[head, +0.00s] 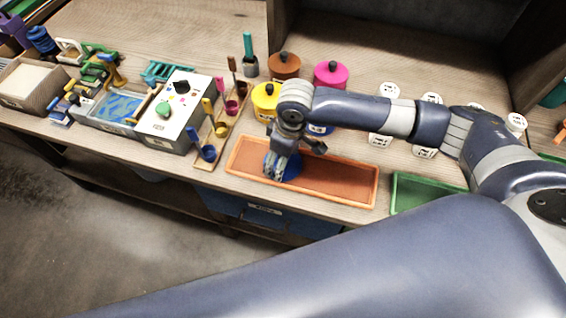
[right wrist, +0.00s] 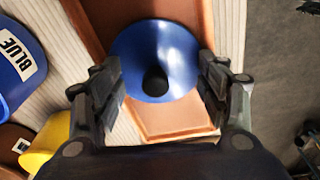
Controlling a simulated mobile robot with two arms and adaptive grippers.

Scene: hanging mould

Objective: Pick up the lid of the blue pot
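The blue lid (head: 293,168) with a black knob is at the orange tray (head: 345,190), partly hidden by my right gripper (head: 279,168) in the head view. In the right wrist view the lid (right wrist: 140,55) lies between the spread fingers of my right gripper (right wrist: 163,95), its knob facing the camera. The fingers are apart and do not visibly grip the knob. The blue pot (right wrist: 18,72), labelled BLUE, is at the left of the wrist view. In the head view the pot (head: 320,129) is mostly hidden behind my right arm. My left gripper is not in view.
Yellow (head: 263,103), brown (head: 284,66) and pink (head: 330,75) lidded pots stand behind the arm. A rack with small coloured cups (head: 220,130) and a grey control box (head: 180,112) are left of the tray. A green tray (head: 425,191) is to the right.

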